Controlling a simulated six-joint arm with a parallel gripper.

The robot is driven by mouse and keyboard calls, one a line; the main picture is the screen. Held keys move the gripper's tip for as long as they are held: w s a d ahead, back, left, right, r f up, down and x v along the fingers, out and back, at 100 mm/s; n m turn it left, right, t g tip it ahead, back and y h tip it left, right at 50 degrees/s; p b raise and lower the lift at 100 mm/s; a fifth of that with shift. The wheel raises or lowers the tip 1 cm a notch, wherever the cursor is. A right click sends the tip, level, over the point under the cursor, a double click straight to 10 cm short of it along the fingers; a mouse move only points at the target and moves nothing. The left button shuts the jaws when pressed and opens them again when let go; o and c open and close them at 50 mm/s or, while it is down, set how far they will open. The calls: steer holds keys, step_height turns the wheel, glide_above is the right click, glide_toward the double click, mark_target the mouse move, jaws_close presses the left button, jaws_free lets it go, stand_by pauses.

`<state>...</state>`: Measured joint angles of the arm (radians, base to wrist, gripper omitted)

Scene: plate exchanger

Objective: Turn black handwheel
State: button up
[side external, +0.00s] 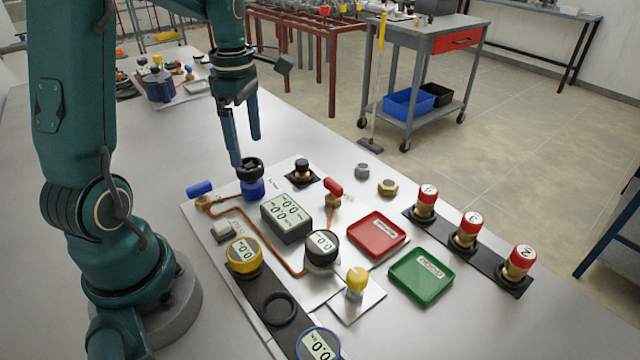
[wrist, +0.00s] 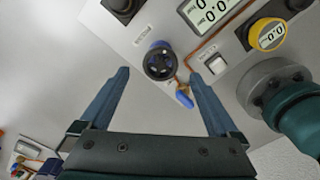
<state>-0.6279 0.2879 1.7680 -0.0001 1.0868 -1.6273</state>
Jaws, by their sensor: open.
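The black handwheel (side external: 250,168) sits on top of a blue valve body (side external: 253,188) at the far left of the white panel. In the wrist view the handwheel (wrist: 160,61) is a round black wheel with spokes, just past the fingertips and between their lines. My gripper (side external: 246,152) points down with its two blue fingers apart and nothing between them. In the side view one fingertip shows beside the wheel's left edge and the other higher behind it. I cannot tell whether either touches. In the wrist view both fingers of my gripper (wrist: 158,76) show.
A black knob on a square base (side external: 301,170) stands right of the handwheel. A blue-handled valve (side external: 202,190) is close on its left. A grey display box (side external: 287,218), gauges, copper pipe, and red (side external: 376,235) and green (side external: 421,276) trays lie nearer the camera.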

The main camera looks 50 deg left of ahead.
mark_target(250, 164)
steer(key=shift+f, duration=2.25)
steer(key=c, duration=1.4)
